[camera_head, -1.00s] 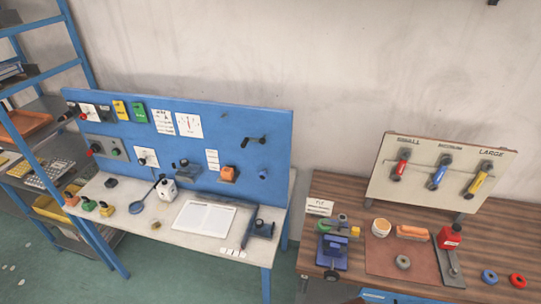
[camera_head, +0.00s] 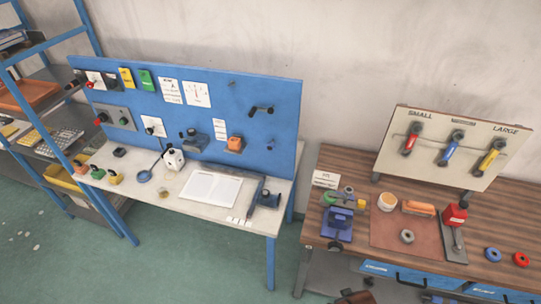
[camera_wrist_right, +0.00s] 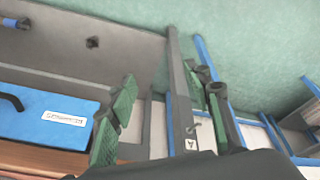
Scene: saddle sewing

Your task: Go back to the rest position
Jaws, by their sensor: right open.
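My right gripper (camera_wrist_right: 166,115) shows in the right wrist view, with its green-padded fingers spread wide apart and nothing between them. Beyond the fingers are a blue drawer front (camera_wrist_right: 45,125) with a white label, grey and blue frame parts, and the green floor (camera_wrist_right: 265,45). My left gripper cannot be made out in either view. Small dark parts at the bottom edge of the head view are too cut off to identify.
A white table (camera_head: 165,198) with a blue panel (camera_head: 275,120) stands left, beside a blue shelf rack (camera_head: 100,205).

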